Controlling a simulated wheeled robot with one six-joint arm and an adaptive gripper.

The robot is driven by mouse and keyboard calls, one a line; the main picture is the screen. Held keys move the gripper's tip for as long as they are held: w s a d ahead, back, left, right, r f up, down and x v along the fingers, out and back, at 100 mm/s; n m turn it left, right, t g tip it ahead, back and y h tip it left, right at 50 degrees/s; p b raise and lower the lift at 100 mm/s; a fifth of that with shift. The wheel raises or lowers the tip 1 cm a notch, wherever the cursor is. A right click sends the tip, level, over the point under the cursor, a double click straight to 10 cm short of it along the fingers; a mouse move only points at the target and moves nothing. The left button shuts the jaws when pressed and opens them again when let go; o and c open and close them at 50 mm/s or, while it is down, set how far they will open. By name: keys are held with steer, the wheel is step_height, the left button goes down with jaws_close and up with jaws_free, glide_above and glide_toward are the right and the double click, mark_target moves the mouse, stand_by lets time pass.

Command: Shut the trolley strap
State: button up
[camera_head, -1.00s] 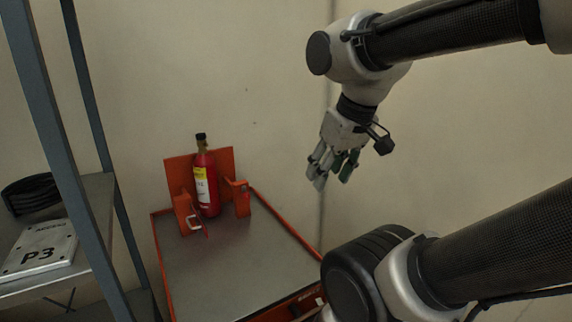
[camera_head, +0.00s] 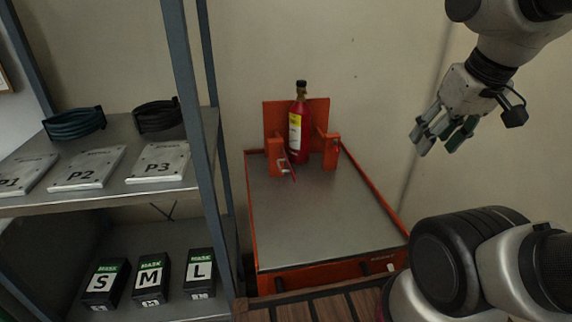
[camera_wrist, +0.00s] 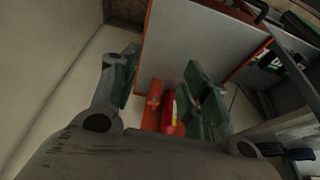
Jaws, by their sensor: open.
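The orange trolley (camera_head: 325,215) with a grey deck stands against the wall in the head view. A red cylinder (camera_head: 298,130) with a yellow and white label stands upright in its orange bracket at the back. The strap (camera_head: 286,166), with a pale buckle, hangs at the left bracket arm and does not span the cylinder's front. My gripper (camera_head: 434,136) is open and empty, in the air to the right of the cylinder and apart from it. In the wrist view the cylinder (camera_wrist: 169,112) shows between my open fingers (camera_wrist: 160,85); the strap is not clear there.
A shelf rack (camera_head: 182,110) stands left of the trolley, with plates P1, P2 and P3 (camera_head: 158,163), coiled hoses (camera_head: 157,116) and mask boxes S, M and L (camera_head: 200,273). A slatted wooden surface (camera_head: 320,306) lies in front. The trolley deck is clear.

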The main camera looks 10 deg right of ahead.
steer(key=shift+a, duration=0.15)
steer(key=c, duration=0.3)
steer(key=w+a+f, duration=0.1)
steer(key=a+f+n+g, duration=0.1)
steer(key=shift+w+a+f+n, duration=0.1)
steer(key=shift+w+a+n, duration=0.2)
steer(key=shift+w, duration=0.05)
jaws_close()
steer(key=w+a+f+n+g+h, duration=0.15)
steer(key=w+a+f+n, duration=0.25)
steer(key=w+a+n, duration=0.75)
steer(key=w+a+f+n+g+h, duration=0.1)
steer(key=w+a+f+n+g, duration=0.2)
steer(key=w+a, duration=1.45)
steer(key=s+d+f+n, duration=0.1)
steer(key=s+f, duration=0.1)
steer(key=f, duration=0.3)
steer(key=s+d+f+n+t, duration=0.1)
steer(key=d+f, duration=0.1)
steer(key=f, duration=0.3)
steer(key=shift+s+d+f, duration=0.2)
steer(key=shift+s+f, duration=0.1)
steer(key=shift+s, duration=0.1)
